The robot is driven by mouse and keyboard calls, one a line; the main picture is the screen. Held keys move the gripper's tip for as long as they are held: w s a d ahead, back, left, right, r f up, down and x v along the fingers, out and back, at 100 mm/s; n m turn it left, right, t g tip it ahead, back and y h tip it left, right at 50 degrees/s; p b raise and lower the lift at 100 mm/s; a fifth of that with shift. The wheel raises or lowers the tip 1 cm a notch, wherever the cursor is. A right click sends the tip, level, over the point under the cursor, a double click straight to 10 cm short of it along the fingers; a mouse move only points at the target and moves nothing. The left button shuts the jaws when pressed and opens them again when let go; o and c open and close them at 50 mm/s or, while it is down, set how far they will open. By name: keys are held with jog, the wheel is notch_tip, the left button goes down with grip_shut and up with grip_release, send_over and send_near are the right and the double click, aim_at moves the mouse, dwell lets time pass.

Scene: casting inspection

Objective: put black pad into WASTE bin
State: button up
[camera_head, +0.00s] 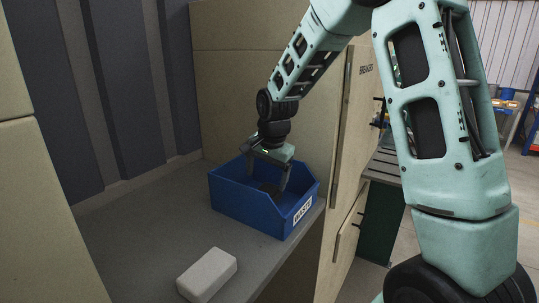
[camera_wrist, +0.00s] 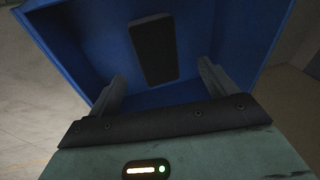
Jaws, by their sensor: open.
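The blue WASTE bin (camera_head: 250,207) stands on the grey bench top, with its white label facing front right in the head view. My gripper (camera_head: 268,190) points down into the bin, its fingers apart. In the wrist view the black pad (camera_wrist: 152,50) is inside the blue bin (camera_wrist: 215,45), a dark upright rectangle ahead of the fingers. My open gripper (camera_wrist: 160,88) has nothing between its fingers, and the pad appears apart from them. In the head view the pad cannot be made out clearly behind the bin wall and gripper.
A white block (camera_head: 207,274) lies on the grey bench (camera_head: 150,225) in front of the bin. A tan cabinet panel (camera_head: 235,95) stands close behind the bin. The bench to the left of the bin is clear.

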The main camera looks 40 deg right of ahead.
jog(key=b+v, duration=0.2)
jog(key=v, duration=0.7)
jog(key=s+a+f+n+g+y, duration=0.15)
jog(key=s+a+n, duration=0.25)
jog(key=a, duration=0.4)
jog(key=s+a+f+n+t, duration=0.1)
jog(key=s+a+f+n, duration=0.3)
jog(key=a, duration=0.5)
jog(key=s+a+f+n, duration=0.1)
jog(key=s+a+n, duration=0.2)
jog(key=s, duration=0.3)
jog(key=s+a+f+n+g, duration=0.1)
jog(key=s+a+f+n, duration=0.1)
jog(key=s+n, duration=0.3)
jog(key=s+a+f+n+g, duration=0.1)
jog(key=s+a+n, duration=0.3)
jog(key=s, duration=0.4)
jog(key=shift+s+f+n+h, duration=0.35)
jog(key=shift+s+f+n, duration=0.05)
jog(key=shift+n, duration=0.1)
jog(key=shift+f, duration=0.1)
notch_tip(320, 180, down, 5)
jog(key=b, duration=0.5)
jog(key=shift+w+f, duration=0.1)
jog(key=shift+f, duration=0.15)
